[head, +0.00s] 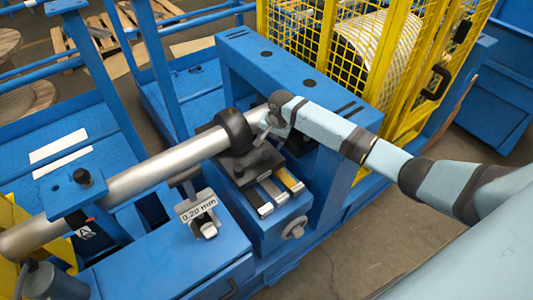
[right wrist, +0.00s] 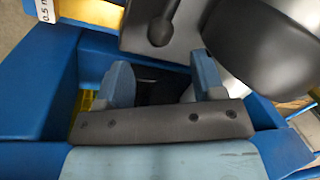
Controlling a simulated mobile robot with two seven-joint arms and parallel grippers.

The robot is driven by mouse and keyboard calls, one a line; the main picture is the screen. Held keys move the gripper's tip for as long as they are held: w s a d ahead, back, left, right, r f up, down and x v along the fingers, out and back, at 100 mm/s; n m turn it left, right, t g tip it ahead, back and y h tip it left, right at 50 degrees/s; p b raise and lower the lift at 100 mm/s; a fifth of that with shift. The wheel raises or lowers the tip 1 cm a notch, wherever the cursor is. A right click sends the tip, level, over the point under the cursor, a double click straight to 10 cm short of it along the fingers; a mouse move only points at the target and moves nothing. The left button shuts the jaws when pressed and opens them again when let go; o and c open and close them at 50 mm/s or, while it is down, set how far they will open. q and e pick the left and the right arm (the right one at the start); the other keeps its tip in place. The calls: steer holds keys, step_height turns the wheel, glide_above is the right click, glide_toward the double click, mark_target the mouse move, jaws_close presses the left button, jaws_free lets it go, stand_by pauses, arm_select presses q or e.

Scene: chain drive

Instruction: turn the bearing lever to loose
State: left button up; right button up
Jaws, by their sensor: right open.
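The black bearing (head: 234,130) sits around the grey shaft on a black block (head: 250,165). In the right wrist view, a dark round-ended piece (right wrist: 161,30), which looks like the bearing lever, lies on the black housing. Its loose or tight setting cannot be read. My right gripper (head: 268,126) is beside the bearing on its right in the head view, partly hiding the lever area. In the right wrist view its two fingers (right wrist: 163,80) are spread with nothing between them, just below the round-ended piece. My left gripper is out of view.
The long shaft (head: 130,178) runs from lower left to the bearing. A blue frame (head: 285,65) stands close behind my right gripper. Coloured strips (head: 272,192) lie below the block. A "0.20 mm" display (head: 198,208) stands left. A yellow mesh guard (head: 385,60) is behind.

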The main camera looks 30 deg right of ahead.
mark_target(267, 151)
steer(key=f, duration=0.4)
steer(key=w+a+f, duration=0.1)
steer(key=f, duration=0.2)
steer(key=shift+b, duration=0.3)
